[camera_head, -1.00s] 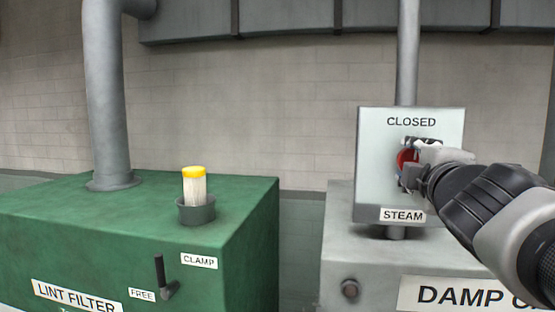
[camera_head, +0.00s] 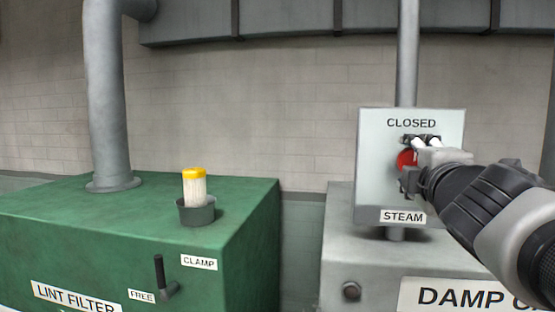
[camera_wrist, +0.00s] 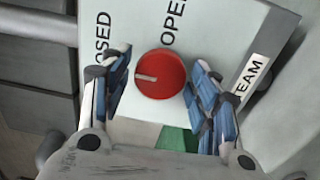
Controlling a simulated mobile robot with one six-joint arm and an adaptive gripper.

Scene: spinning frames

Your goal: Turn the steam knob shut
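The red steam knob (camera_head: 406,160) sits on a pale panel (camera_head: 376,170) marked CLOSED at the top and STEAM at the bottom. In the wrist view the round red knob (camera_wrist: 165,85) has a white mark that points left, toward the partly hidden CLOSED label (camera_wrist: 103,42). The OPEN label (camera_wrist: 174,18) is above the knob there. My gripper (camera_wrist: 158,92) is open, with one finger on each side of the knob and gaps between. In the head view my gripper (camera_head: 411,164) is in front of the panel and partly hides the knob.
The panel stands on a grey cabinet (camera_head: 350,255) with a pipe (camera_head: 407,50) above. To the left is a green lint filter box (camera_head: 90,235) with a yellow-capped white filter (camera_head: 194,188) in a cup and a black lever (camera_head: 160,272). A gap separates the boxes.

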